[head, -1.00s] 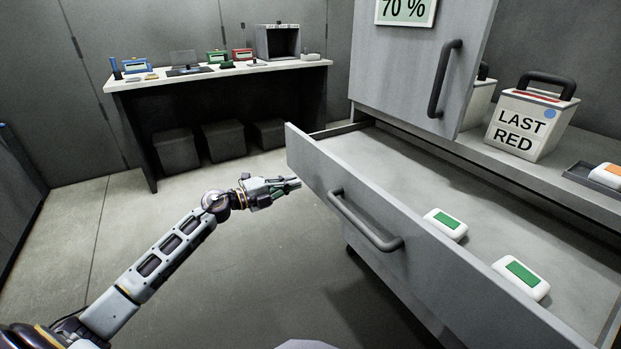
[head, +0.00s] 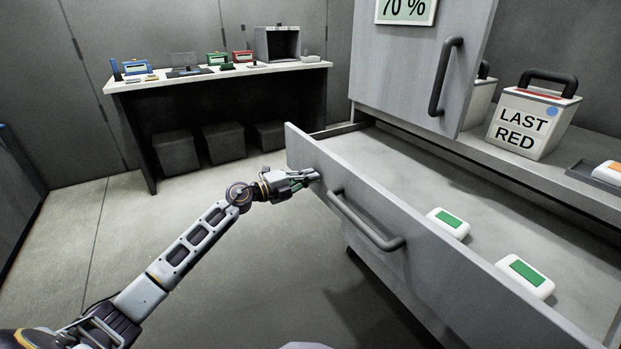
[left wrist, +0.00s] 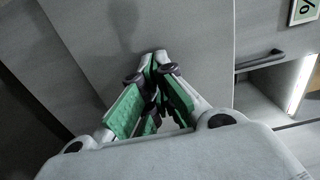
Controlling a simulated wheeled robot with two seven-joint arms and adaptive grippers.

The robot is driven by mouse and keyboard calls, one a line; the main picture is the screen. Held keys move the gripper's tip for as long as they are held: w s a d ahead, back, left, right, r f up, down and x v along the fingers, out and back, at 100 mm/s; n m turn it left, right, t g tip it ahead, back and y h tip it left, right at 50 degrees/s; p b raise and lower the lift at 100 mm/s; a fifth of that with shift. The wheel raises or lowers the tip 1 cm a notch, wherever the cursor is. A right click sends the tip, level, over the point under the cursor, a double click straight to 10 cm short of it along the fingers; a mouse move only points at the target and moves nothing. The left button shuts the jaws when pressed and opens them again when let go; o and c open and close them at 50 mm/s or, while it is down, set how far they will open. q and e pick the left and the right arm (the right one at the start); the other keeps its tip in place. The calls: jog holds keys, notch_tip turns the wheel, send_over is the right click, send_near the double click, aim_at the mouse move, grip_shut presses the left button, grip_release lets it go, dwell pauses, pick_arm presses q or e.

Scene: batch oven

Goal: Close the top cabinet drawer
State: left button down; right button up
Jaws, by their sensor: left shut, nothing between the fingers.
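The top cabinet drawer (head: 400,236) stands pulled out, with a dark bar handle (head: 365,222) on its grey front. Two white boxes with green tops, one nearer (head: 525,276) and one farther (head: 448,223), lie inside it. My left gripper (head: 314,175) is shut and empty, its fingertips at the left part of the drawer front, left of the handle. In the left wrist view the shut fingers (left wrist: 158,66) point at a flat grey panel; whether they touch it I cannot tell. My right gripper is not in view.
Above the drawer is a cabinet door (head: 415,70) with a vertical handle. A box marked LAST RED (head: 533,120) stands on the shelf at right. A desk (head: 220,77) with several devices stands at the back; the floor at left is clear.

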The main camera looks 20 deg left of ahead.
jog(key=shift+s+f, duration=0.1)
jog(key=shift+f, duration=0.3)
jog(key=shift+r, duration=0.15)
